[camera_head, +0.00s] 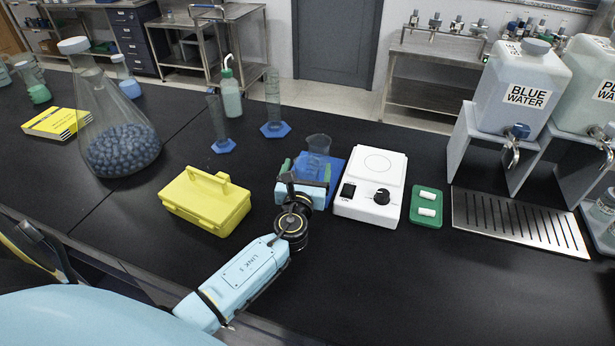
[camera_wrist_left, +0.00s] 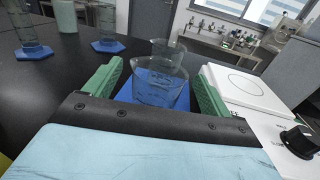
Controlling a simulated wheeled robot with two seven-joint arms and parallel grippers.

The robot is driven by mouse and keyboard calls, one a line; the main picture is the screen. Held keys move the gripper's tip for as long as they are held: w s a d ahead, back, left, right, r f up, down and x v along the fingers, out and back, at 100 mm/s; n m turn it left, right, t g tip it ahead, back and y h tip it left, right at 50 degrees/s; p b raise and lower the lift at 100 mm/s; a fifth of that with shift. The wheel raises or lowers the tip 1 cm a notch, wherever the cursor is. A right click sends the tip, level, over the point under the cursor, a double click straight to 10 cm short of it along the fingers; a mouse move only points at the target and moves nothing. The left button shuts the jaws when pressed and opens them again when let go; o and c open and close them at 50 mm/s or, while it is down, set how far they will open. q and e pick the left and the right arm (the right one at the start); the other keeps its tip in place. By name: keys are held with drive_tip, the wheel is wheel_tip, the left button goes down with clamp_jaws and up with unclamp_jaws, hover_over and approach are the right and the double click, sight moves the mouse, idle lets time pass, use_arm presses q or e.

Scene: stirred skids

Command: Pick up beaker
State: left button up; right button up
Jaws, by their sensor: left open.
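A clear glass beaker (camera_wrist_left: 160,90) stands upright on a blue mat (camera_head: 333,166), left of the white hotplate. In the left wrist view a second clear glass rim (camera_wrist_left: 168,50) shows just behind it, while in the head view the glass (camera_head: 318,145) overlaps and I cannot separate the two. My left gripper (camera_head: 306,172) reaches in low over the mat, with its green fingers open. In the left wrist view the left gripper (camera_wrist_left: 156,88) has one finger on each side of the near beaker. The gripper body hides the beaker's base. My right gripper is not in view.
The white hotplate (camera_head: 371,187) stands close to the right finger. A yellow box (camera_head: 206,200) is at the left. Graduated cylinders (camera_head: 219,124) and a wash bottle (camera_head: 231,92) stand behind. A green tray (camera_head: 427,206) is at the right. The front right bench is clear.

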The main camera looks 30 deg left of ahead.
use_arm(q)
drive_tip(key=shift+x, duration=0.8)
drive_tip(key=shift+s, duration=0.1)
drive_tip(key=c, duration=1.1)
